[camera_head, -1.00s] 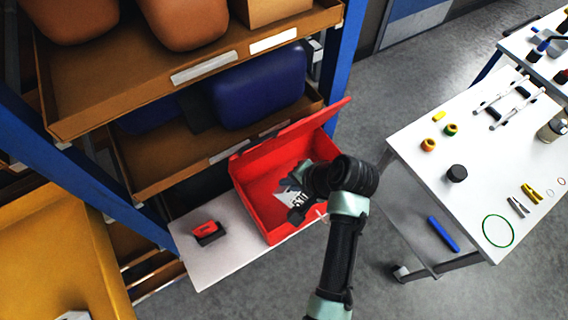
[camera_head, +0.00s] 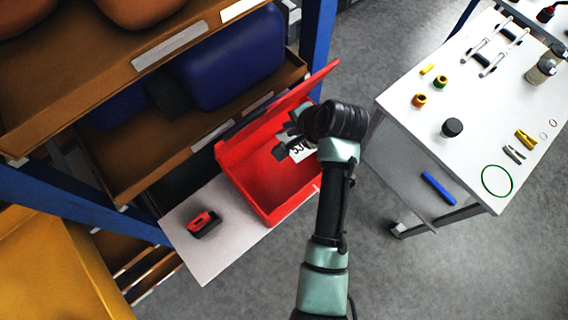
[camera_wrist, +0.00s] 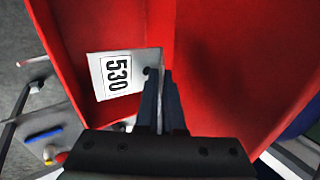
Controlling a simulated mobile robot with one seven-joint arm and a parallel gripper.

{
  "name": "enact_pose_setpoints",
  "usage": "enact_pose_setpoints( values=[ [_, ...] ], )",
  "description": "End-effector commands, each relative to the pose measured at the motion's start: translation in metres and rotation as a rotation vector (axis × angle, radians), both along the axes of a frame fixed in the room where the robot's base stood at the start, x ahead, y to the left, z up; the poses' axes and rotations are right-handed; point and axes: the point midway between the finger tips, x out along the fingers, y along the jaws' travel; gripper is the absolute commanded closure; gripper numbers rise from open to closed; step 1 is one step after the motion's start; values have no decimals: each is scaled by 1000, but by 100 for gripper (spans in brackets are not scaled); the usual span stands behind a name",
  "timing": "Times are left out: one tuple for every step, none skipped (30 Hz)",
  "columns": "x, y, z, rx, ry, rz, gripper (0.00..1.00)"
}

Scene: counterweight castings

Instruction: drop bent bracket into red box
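The open red box (camera_head: 262,192) stands on a white board, with its lid raised at the back. In the wrist view its red inside (camera_wrist: 235,60) fills most of the picture. The bent bracket (camera_head: 301,152) is a pale plate with a white label reading 530. In the wrist view the bracket (camera_wrist: 94,74) sits at the fingertips, its bent edge between them. My gripper (camera_wrist: 160,78) is shut on that edge. In the head view my gripper (camera_head: 284,146) is over the box's right part, partly hidden by my wrist. I cannot tell how high the bracket is.
A small red and black object (camera_head: 204,224) lies on the white board (camera_head: 190,250) left of the box. Shelves with blue and brown castings rise behind. A white table (camera_head: 440,90) with small parts stands at the right, with grey floor between.

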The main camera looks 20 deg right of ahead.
Motion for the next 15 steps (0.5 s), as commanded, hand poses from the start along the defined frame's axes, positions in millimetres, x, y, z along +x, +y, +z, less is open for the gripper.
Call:
enact_pose_setpoints(
  values=[
    [1,0,-7,-1,-3,0,100],
    [1,0,-8,-1,-3,0,100],
    [1,0,-10,-1,-3,0,100],
    [1,0,-10,-1,-3,0,100],
    [1,0,-10,-1,-3,0,100],
    [1,0,-10,-1,-3,0,100],
    [1,0,-9,-1,-3,0,100],
    [1,0,-9,-1,-2,0,100],
    [1,0,-9,-1,-2,0,100],
    [1,0,-9,-1,-2,0,100],
    [1,0,-8,-1,-2,0,100],
    [1,0,-8,-1,-2,0,100],
    [1,0,-8,-1,-2,0,90],
    [1,0,-9,-1,-2,0,84],
    [1,0,-9,-1,-2,0,77]
  ],
)
